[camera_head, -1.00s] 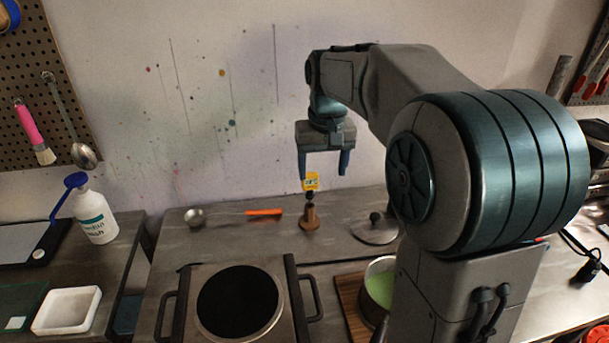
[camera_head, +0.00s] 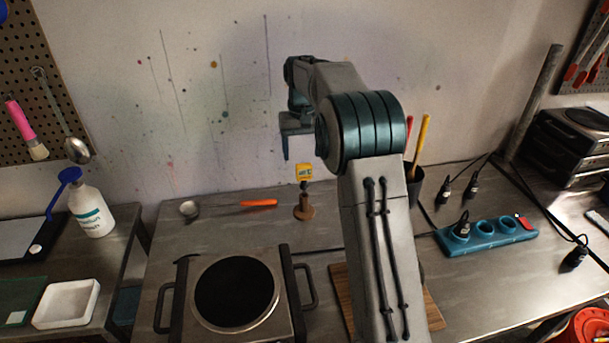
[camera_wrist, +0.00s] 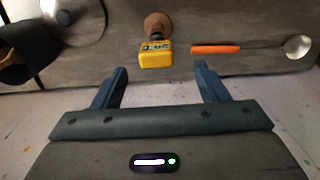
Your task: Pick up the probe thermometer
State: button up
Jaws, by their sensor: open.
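The probe thermometer has a yellow head (camera_head: 304,172) with a small display. It stands upright in a brown wooden holder (camera_head: 304,207) on the worktop near the wall; its probe is hidden inside the holder. In the wrist view, the yellow head (camera_wrist: 156,54) shows beyond the fingertips, roughly between their lines, with the holder (camera_wrist: 158,25) behind it. My gripper (camera_wrist: 158,70) is open and empty, its two blue fingers apart.
An orange-handled ladle (camera_head: 259,203) lies left of the holder. A hot plate (camera_head: 237,295) stands in front. A cup with colored handles (camera_head: 414,185) and a blue power strip (camera_head: 487,236) are to the right. A pot lid (camera_wrist: 72,18) shows in the wrist view.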

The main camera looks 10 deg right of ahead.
aim_at(304, 175)
jog(key=f+p, duration=0.2)
jog(key=f, duration=0.7)
jog(key=shift+d+f, duration=0.1)
jog(key=shift+d, duration=0.1)
jog(key=shift+c, duration=0.4)
jog(key=c, duration=1)
